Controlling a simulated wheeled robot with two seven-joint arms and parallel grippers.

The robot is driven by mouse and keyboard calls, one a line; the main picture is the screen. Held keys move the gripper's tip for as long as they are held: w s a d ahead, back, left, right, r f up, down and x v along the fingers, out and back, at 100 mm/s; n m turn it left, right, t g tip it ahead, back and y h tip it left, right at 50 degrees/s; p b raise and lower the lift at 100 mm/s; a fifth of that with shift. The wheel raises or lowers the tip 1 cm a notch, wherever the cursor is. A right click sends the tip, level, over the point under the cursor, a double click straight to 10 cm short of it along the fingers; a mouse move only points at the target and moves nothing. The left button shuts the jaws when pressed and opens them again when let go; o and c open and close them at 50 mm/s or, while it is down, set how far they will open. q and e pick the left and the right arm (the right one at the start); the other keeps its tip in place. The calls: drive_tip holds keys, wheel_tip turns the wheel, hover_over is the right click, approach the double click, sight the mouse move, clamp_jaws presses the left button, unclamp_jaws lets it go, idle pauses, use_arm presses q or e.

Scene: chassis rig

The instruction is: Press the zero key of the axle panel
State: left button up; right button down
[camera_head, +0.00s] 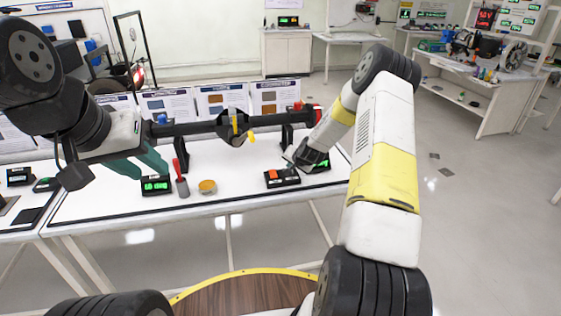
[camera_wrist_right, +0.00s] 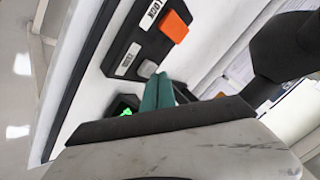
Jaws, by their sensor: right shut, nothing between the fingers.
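The axle panel (camera_head: 284,181) is a black box near the table's front edge, with an orange key (camera_head: 272,174). In the right wrist view the panel (camera_wrist_right: 122,40) shows the orange key (camera_wrist_right: 174,27) labelled LOCK and a small grey key (camera_wrist_right: 147,69) beside a label too small to read surely. My right gripper (camera_wrist_right: 158,92) is shut and empty; its teal fingertips are very close to the grey key. I cannot tell whether they touch it. In the head view its fingertips are hidden. My left gripper (camera_head: 146,170) is open and empty above the table's left part.
A dark axle (camera_head: 190,128) lies across black stands behind the panel. A green display (camera_head: 157,185), a red-handled tool (camera_head: 181,178) and a yellow round dish (camera_head: 208,187) sit to its left. Another green display (camera_head: 321,164) is partly hidden by my right arm.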

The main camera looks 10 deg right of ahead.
drive_tip(key=shift+f, duration=0.5)
idle(0.6)
drive_tip(key=shift+r, duration=0.9)
drive_tip(key=shift+r, duration=2.55)
